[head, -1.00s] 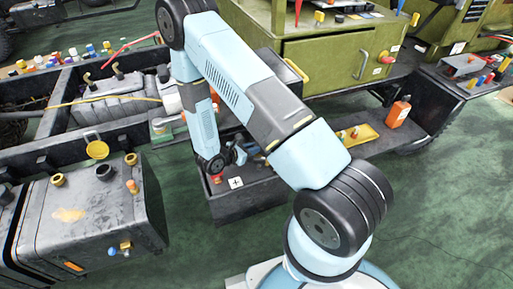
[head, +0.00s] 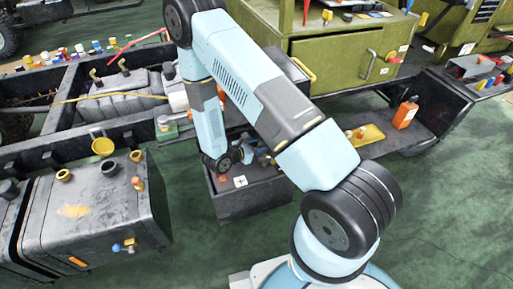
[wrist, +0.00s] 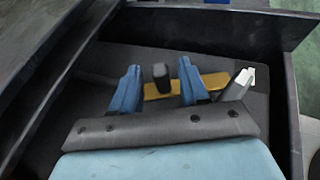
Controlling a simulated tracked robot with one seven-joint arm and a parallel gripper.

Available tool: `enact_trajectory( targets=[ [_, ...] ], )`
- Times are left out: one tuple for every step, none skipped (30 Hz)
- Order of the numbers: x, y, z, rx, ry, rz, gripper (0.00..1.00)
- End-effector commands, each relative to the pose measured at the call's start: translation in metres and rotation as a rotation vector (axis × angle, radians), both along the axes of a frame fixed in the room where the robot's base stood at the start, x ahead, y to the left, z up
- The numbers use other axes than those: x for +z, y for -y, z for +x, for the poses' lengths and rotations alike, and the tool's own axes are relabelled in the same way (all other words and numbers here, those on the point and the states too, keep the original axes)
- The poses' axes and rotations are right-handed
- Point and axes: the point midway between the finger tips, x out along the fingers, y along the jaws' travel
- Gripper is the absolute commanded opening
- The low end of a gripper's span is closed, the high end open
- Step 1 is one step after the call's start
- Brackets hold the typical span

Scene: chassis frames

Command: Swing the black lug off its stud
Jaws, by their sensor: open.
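My gripper (wrist: 158,84) is open in the wrist view, with its two blue fingers apart. A short dark upright block (wrist: 161,77), which looks like the black lug, shows between the fingers, with a gap on each side. A yellow strip (wrist: 212,82) runs behind it and behind the right finger. The stud cannot be made out. In the head view my gripper (head: 247,155) is small and partly hidden by my arm, over the dark open box (head: 250,205). The lug cannot be made out there.
A grey piece with a white end (wrist: 238,85) stands right of the right finger. Dark box walls (wrist: 292,30) enclose the space. A white plus label (head: 240,181) is on the box. A dark tank (head: 95,215) stands to the left, a green cabinet (head: 335,62) behind.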

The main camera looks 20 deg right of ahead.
Motion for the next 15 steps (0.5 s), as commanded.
enact_trajectory(
  targets=[
    [0.000,-0.001,0.000,0.000,0.000,0.000,0.45],
    [0.001,-0.002,-0.001,0.001,0.000,0.000,0.45],
    [0.001,-0.004,-0.002,0.001,0.000,0.000,0.45],
    [0.002,-0.006,-0.003,0.002,0.001,0.000,0.45],
    [0.004,-0.009,-0.004,0.002,0.000,0.001,0.45],
    [0.005,-0.013,-0.006,0.003,0.001,0.001,0.45],
    [0.007,-0.016,-0.008,0.003,0.001,0.001,0.45],
    [0.009,-0.021,-0.010,0.004,0.000,0.001,0.45],
    [0.011,-0.026,-0.013,0.004,0.001,0.002,0.45],
    [0.014,-0.032,-0.015,0.004,0.001,0.002,0.45],
    [0.016,-0.037,-0.018,0.005,0.001,0.002,0.45],
    [0.019,-0.043,-0.021,0.003,0.002,0.001,0.45],
    [0.022,-0.048,-0.024,0.005,0.001,0.000,0.45],
    [0.024,-0.053,-0.027,0.004,0.001,0.000,0.45],
    [0.027,-0.059,-0.030,0.004,0.000,0.001,0.45]
  ],
)
